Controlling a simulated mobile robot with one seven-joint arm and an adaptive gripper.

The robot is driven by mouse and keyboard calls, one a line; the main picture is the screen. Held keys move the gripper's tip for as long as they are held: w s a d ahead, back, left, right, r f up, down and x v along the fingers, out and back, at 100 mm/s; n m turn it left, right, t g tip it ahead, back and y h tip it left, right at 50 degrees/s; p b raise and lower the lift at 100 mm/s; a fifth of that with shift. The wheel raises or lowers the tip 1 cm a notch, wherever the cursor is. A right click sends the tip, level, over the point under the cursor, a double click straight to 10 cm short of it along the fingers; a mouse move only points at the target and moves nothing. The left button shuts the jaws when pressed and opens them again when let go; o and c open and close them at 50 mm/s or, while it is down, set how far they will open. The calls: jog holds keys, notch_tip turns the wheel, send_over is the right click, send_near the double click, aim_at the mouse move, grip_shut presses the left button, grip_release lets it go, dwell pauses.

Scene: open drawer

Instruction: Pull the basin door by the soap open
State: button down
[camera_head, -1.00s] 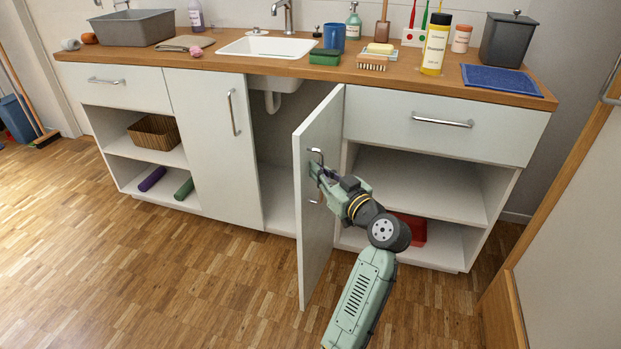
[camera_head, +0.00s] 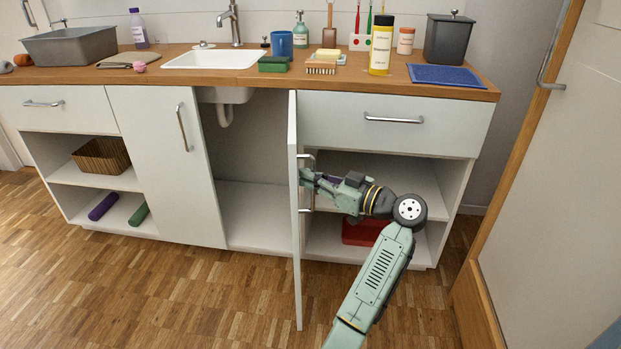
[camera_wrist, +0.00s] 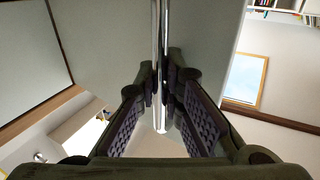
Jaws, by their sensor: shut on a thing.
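The basin door (camera_head: 294,230) is a white panel below the counter, near the soap (camera_head: 328,55). It stands wide open, seen almost edge-on in the head view. Its metal handle (camera_head: 306,157) is on the right-hand face. My gripper (camera_head: 306,180) is shut on this handle, with the arm coming from the lower right. In the wrist view, the two dark padded fingers of my gripper (camera_wrist: 162,105) close around the shiny handle bar (camera_wrist: 160,50), in front of the door's pale face (camera_wrist: 105,45). The exact contact is partly hidden by the fingers.
The cabinet under the white sink (camera_head: 215,59) is exposed, with a drain pipe (camera_head: 225,115) inside. A closed door (camera_head: 168,160) is to its left. Open shelves with a red box (camera_head: 362,232) are behind my arm. A wooden-edged panel (camera_head: 510,150) stands at the right. Floor in front is clear.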

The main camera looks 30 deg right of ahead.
jog(key=c, duration=1.7)
grip_release()
jog(key=shift+s, duration=0.1)
jog(key=v, duration=1.2)
jog(key=shift+a+f, duration=0.1)
